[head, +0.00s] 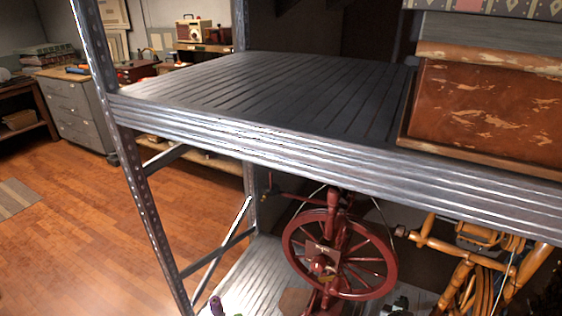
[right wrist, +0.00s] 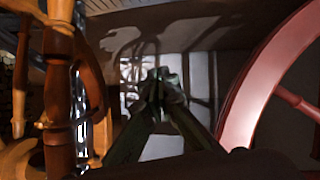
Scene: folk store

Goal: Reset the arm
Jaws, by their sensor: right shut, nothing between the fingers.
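My right gripper shows only in small part at the bottom edge of the head view (head: 397,306), low in the shelving between a red spinning wheel (head: 306,256) and an orange wooden frame (head: 450,249). In the right wrist view its two dark fingers meet at the tips (right wrist: 160,88), shut with nothing between them. The rest of my right arm is out of sight below the head view. My left gripper is in neither view.
A metal shelf (head: 262,97) stands above the gripper, with a thick front edge and a worn brown case (head: 490,115) at its right. A corner post (head: 137,185) rises at the left. Open wooden floor (head: 95,220) lies left. In the wrist view, the red wheel (right wrist: 238,110) is close right, turned wood (right wrist: 58,100) left.

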